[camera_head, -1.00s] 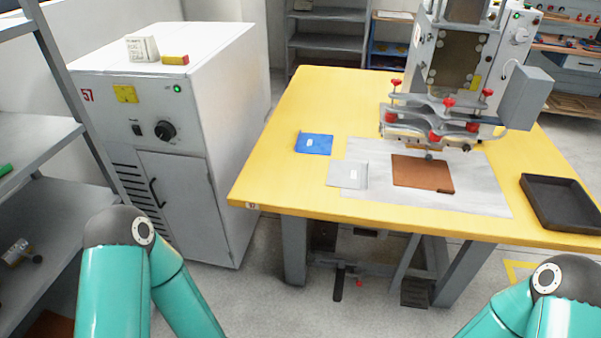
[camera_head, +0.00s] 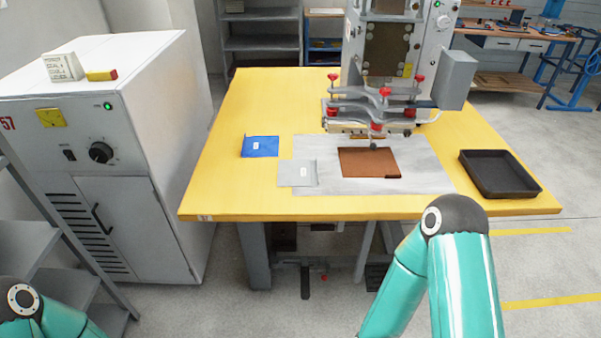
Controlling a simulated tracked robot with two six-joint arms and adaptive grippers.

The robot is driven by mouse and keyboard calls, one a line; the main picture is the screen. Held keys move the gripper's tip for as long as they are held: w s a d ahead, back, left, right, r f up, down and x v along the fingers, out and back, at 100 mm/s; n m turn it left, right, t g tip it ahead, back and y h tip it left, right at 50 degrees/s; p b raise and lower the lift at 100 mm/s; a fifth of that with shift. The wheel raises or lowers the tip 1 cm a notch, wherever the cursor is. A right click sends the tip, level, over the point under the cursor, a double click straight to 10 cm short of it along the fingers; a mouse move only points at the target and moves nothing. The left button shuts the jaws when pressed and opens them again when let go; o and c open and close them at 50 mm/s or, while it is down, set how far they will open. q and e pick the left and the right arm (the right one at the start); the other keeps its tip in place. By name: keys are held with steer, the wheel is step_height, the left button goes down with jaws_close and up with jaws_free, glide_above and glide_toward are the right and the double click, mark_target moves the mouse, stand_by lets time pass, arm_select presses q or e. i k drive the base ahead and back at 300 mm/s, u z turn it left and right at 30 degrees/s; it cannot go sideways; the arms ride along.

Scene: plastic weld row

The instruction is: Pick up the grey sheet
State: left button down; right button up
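The grey sheet (camera_head: 288,174) lies flat near the front of the yellow table (camera_head: 225,195). It has a small white label and overlaps the left part of a larger pale grey mat (camera_head: 425,160). A blue sheet (camera_head: 260,147) with a white label lies just behind and left of it. Only links of my two arms show, at the bottom left and bottom right. Both grippers are out of the picture, and nothing touches the grey sheet.
A brown sheet (camera_head: 368,163) lies on the mat under the welding machine (camera_head: 385,95). A black tray (camera_head: 500,172) stands at the table's right. A white cabinet (camera_head: 145,160) stands left of the table, across a floor gap. The table's front left is clear.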

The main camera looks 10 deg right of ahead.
mark_target(294, 173)
steer(key=i, duration=1)
